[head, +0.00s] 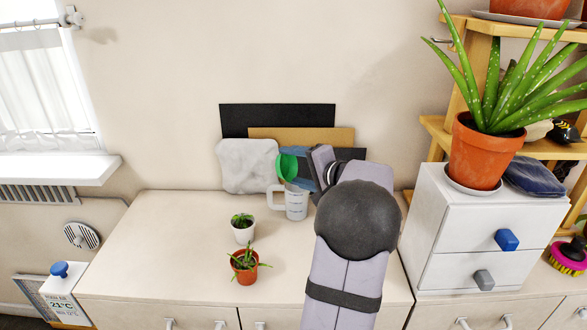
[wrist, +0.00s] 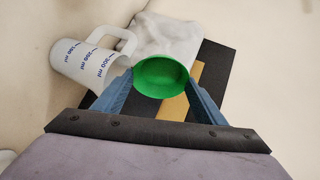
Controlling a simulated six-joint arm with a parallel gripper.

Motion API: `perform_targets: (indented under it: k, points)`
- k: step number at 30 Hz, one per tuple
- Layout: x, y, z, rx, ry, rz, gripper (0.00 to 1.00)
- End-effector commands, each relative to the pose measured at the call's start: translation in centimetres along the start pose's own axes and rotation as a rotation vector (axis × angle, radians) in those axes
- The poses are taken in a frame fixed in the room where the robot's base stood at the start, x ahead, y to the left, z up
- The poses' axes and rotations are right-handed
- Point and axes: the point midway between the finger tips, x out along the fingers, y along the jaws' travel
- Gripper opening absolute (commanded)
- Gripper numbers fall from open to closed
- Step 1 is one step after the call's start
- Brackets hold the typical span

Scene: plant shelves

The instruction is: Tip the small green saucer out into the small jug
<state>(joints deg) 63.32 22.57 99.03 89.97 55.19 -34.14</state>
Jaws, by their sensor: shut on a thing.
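The small green saucer (head: 287,166) is held steeply tilted above the small jug (head: 296,202) in the head view. In the wrist view the saucer (wrist: 160,74) sits between the two blue fingers of my gripper (wrist: 160,92), which is shut on it. Its bowl looks empty there. The jug is white with a handle and blue volume marks, and stands upright on the cabinet top. It also shows in the wrist view (wrist: 84,68), left of the saucer. The jug's inside is hidden. My gripper (head: 300,168) is partly hidden by my arm in the head view.
A small potted plant in a white pot (head: 243,234) and one in a terracotta pot (head: 245,271) stand in front of the jug. Dark and tan boards and a grey slab (head: 247,166) lean at the back wall. A white drawer unit (head: 480,238) stands at right. The cabinet's left is clear.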

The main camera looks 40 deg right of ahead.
Motion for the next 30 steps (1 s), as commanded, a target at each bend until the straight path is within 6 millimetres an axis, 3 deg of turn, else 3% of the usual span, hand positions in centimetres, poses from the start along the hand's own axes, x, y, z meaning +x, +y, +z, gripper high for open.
perform_targets:
  k: [30]
  points:
    - [-0.12, 0.24, -0.07, 0.016, 0.001, -0.040, 0.42]
